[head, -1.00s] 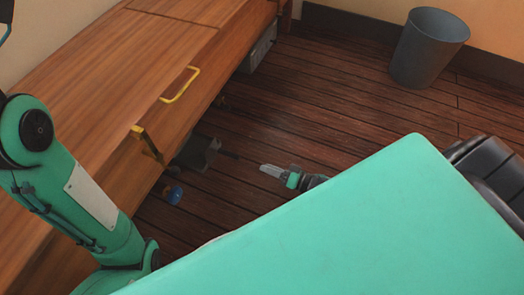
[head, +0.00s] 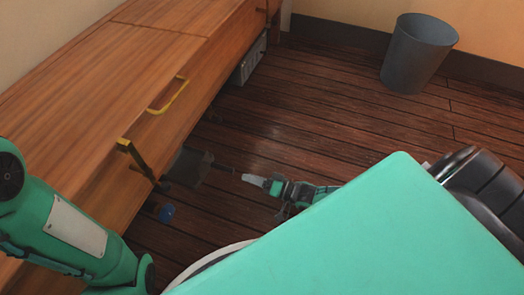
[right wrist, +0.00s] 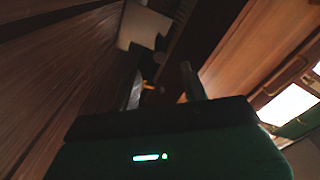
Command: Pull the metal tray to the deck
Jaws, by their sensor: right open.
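A grey, flat pan-like thing (head: 192,167) lies low at the foot of the wooden desk in the head view, with a dark thin handle pointing right. A grey slotted metal box (head: 250,62) stands under the desk's far end. I cannot tell which of them is the metal tray. My right gripper (head: 249,178) is open and low over the deck, its tips pointing left, close to the end of the dark handle. Its fingers also show in the right wrist view (right wrist: 162,86), with nothing clearly between them. My left gripper is out of view.
The wooden desk (head: 110,75) runs along the left, with yellow handles (head: 168,96) jutting from its front. A blue round thing (head: 167,213) lies near its foot. A grey bin (head: 418,52) stands at the back right. The wooden deck (head: 310,120) between is clear.

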